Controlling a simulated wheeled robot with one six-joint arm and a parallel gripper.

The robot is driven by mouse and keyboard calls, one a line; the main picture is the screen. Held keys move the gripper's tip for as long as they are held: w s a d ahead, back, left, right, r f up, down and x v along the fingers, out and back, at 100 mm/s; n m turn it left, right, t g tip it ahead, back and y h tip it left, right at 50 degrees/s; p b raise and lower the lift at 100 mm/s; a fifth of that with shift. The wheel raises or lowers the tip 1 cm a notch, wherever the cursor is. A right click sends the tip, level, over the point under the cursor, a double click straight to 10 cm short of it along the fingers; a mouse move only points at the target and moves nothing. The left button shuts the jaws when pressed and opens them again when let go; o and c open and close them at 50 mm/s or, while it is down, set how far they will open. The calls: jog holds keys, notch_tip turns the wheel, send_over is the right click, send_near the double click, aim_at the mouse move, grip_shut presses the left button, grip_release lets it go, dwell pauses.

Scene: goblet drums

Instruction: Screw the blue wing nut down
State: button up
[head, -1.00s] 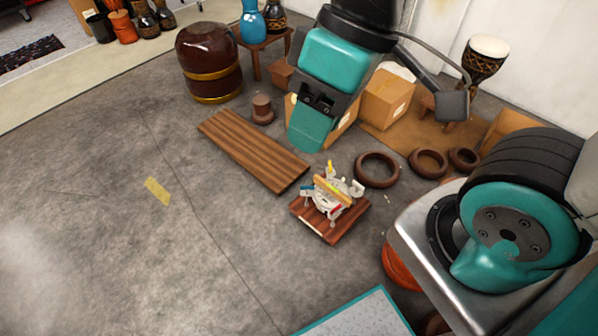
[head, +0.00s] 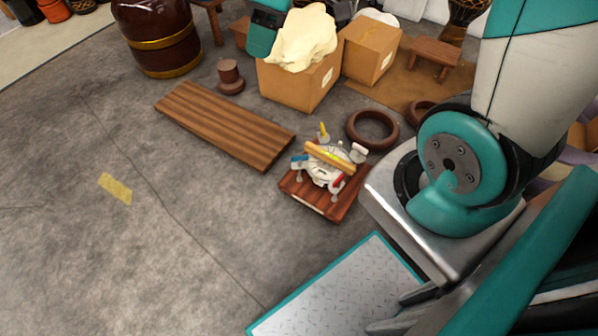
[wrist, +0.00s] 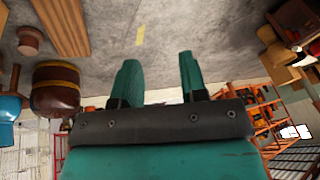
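In the head view a white round fixture (head: 322,172) with a wooden bar (head: 330,158) across it stands on a dark wooden base (head: 306,201) on the floor. The blue wing nut (head: 299,161) looks like the small blue piece at its left side. Small yellow (head: 323,131), red (head: 338,181) and white (head: 358,152) pieces sit at its other sides. Thread and seating are too small to tell. My gripper (wrist: 158,78) has its two teal fingers apart with nothing between them. The fixture is not in the wrist view, so the gripper is away from it.
A plank platform (head: 225,125) lies left of the fixture, and a brown ring (head: 372,129) lies behind it. A cardboard box (head: 300,86) with cream cloth and a big barrel (head: 158,38) stand farther back. The floor in front and left is clear.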

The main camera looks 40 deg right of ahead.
jog(key=w+d+f+b, duration=0.2)
jog(key=d+f+b, duration=0.25)
jog(key=f, duration=0.35)
jog(key=w+d+f+n+b, duration=0.1)
jog(key=w+d+f+b, duration=0.2)
jog(key=f+b, duration=0.35)
jog(key=w+d+f+b, duration=0.2)
jog(key=d+f+b, duration=0.15)
jog(key=f, duration=0.65)
jog(key=n+t+b, duration=0.1)
jog(key=n+b, duration=0.1)
jog(key=b, duration=0.8)
send_near(300, 156)
jog(key=b+x, duration=0.8)
jog(key=x, duration=0.2)
jog(key=shift+b, duration=0.4)
grip_shut()
